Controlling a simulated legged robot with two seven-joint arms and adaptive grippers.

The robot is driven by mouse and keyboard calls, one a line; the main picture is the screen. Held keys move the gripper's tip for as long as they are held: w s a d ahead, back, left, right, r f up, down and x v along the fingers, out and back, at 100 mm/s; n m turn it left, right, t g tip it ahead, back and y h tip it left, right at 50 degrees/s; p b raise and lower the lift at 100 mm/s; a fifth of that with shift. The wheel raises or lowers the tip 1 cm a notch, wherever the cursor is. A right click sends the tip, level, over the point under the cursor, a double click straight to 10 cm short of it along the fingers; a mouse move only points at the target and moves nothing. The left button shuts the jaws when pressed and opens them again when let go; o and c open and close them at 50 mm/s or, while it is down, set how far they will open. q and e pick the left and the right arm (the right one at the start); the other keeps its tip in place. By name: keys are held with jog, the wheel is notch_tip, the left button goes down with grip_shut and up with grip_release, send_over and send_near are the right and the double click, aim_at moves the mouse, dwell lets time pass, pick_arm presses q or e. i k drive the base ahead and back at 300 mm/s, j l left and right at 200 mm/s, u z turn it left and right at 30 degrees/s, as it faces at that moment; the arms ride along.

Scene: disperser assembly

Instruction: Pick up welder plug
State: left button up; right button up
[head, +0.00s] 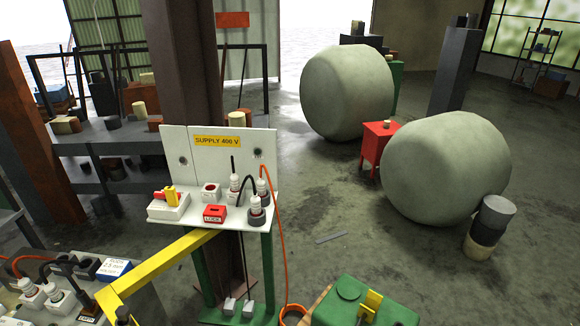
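A white supply stand (222,150) labelled "SUPPLY 400 V" stands left of centre. On its shelf are several white plugs with dark bases. One plug (263,187) at the right has an orange cable (283,240) running down to a coil by the green machine (352,303). Two other plugs, one at the back (235,183) and one in front (255,205), have black leads. More white plugs (55,296) sit on a bench at the lower left. No label shows which is the welder plug. Neither of my grippers is in view.
A yellow bar (165,258) slants from the lower-left bench to the stand's shelf. A red LOCK block (214,213) and a yellow-handled switch (170,200) sit on the shelf. Large rounded tanks (445,168) and a red cabinet (377,143) stand right. Floor between is mostly clear.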

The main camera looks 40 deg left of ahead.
aim_at(234, 179)
jog(key=u, duration=1.65)
jog(key=z, duration=0.15)
